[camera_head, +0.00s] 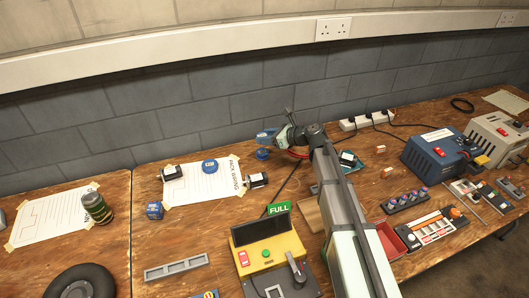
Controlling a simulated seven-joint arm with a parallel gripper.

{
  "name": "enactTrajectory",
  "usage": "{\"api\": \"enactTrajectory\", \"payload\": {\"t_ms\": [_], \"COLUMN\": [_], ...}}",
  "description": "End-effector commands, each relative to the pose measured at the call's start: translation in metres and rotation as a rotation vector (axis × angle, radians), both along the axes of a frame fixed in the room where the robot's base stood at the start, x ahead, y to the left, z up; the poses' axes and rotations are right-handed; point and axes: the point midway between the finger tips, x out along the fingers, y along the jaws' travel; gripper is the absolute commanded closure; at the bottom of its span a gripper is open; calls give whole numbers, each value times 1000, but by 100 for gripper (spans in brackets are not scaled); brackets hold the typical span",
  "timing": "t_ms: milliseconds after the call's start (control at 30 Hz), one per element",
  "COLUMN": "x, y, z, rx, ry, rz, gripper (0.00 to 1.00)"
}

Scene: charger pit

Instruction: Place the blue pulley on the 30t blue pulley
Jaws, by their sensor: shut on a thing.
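A blue round pulley (209,166) with a pale label lies flat on a white sheet (205,190); the label is too small to read, but it looks like the 30t blue pulley. My gripper (262,148) is at the end of the arm, up and to the right of that pulley in the picture. It is shut on a smaller blue round piece (262,155), which looks like the blue pulley and shows just below the gripper. The held piece appears above the bench and apart from the pulley on the sheet. The fingertips are too small to see clearly.
Two dark cylindrical motors (171,172) (257,180) and a small blue box (154,210) stand around the sheet. A yellow control box (268,250) with a green FULL sign (279,208) is in front. A grey block wall (150,120) is behind.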

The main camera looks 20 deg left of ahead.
Motion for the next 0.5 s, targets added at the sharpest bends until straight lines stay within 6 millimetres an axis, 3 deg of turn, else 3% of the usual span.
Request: {"api": "enactTrajectory", "payload": {"t_ms": [33,100,200,500], "x": [7,18,34,40], "y": [15,22,23,20], "z": [3,6,5,-10], "rx": [0,0,0,-1], "ry": [-1,-1,0,1], "rz": [3,-19,-67,-126], "gripper": [86,86,86,86]}}
